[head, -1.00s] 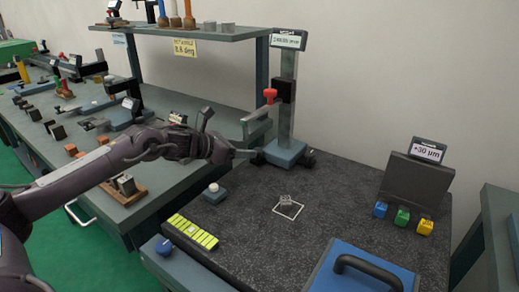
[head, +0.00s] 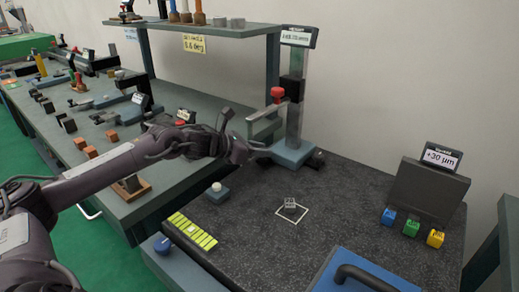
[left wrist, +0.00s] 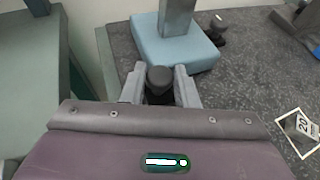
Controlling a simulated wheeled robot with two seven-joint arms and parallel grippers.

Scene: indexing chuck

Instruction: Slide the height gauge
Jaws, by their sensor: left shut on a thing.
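The height gauge stands upright at the back left of the dark granite plate (head: 330,190). It has a blue base (head: 292,153), a grey column (head: 296,115), a red knob (head: 277,93) on its slide and a display (head: 298,37) on top, too small to read surely. My left gripper (head: 262,149) is at the left side of the base. In the left wrist view its fingers (left wrist: 160,85) are shut on a black knob (left wrist: 160,78) beside the blue base (left wrist: 175,42). My right gripper is out of view.
A display reading +30 µm (head: 441,157) stands at the right, with blue, green and yellow blocks (head: 411,228) before it. A blue cover with a black handle (head: 365,275) is at the front. A white-topped button (head: 217,190) and yellow-green strip (head: 192,232) lie left.

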